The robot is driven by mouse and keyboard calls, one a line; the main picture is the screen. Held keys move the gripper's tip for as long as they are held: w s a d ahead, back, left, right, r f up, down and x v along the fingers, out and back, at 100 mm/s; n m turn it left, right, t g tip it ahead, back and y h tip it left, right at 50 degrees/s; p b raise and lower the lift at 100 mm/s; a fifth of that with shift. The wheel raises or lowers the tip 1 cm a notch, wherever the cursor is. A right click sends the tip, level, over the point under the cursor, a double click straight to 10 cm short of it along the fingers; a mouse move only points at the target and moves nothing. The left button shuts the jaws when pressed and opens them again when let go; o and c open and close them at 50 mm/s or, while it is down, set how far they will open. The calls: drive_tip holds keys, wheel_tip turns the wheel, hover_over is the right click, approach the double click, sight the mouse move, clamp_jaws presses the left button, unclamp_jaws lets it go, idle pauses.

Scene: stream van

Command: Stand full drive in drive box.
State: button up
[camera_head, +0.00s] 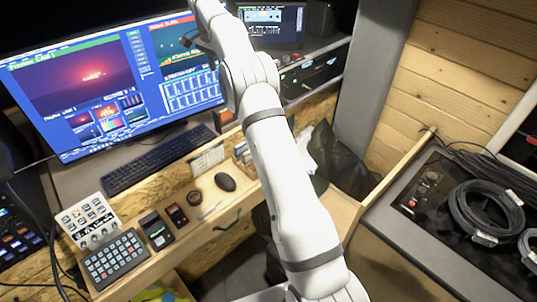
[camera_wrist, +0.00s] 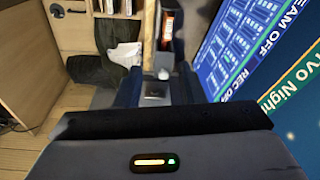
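In the head view, two small drive-like devices lie on the desk: a dark one (camera_head: 157,230) and one with a red face (camera_head: 176,215). I cannot tell which drive is full. A small open-topped box (camera_head: 241,152) stands at the back of the desk and may be the drive box; its contents are unclear. A red-orange item (camera_wrist: 168,25) shows beyond the fingers. I see nothing clearly held.
A large monitor (camera_head: 110,80) stands behind the keyboard (camera_head: 157,160); it is close on the right in the wrist view. Coiled cables (camera_head: 487,212) lie at right.

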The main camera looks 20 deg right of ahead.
drive_tip(key=s+r+n+t, duration=0.15)
drive_tip(key=s+r, duration=0.25)
drive_tip(key=s, duration=0.4)
drive_tip(key=s+r+n, duration=0.3)
drive_tip(key=s+r, duration=0.2)
drive_tip(key=s, duration=0.4)
drive_tip(key=s+r+n, duration=0.2)
drive_tip(key=s+r, duration=0.2)
drive_tip(key=s, duration=0.4)
drive_tip(key=s+f+n+t, duration=0.1)
drive_tip(key=s+f, duration=0.4)
drive_tip(key=s, duration=0.7)
drive_tip(key=s+f+n+y, duration=0.1)
drive_tip(key=s+f+n, duration=0.2)
drive_tip(key=s, duration=1)
drive_tip(key=shift+d+f+n+t, duration=0.35)
drive_tip(key=shift+d+f, duration=0.1)
drive_tip(key=shift+f, duration=0.5)
drive_tip(key=shift+s, duration=0.1)
wheel_tip(320, 180, down, 9)
drive_tip(key=g+b, duration=0.1)
drive_tip(key=b, duration=0.6)
drive_tip(key=shift+w+r, duration=0.2)
drive_tip(key=shift+w, duration=0.05)
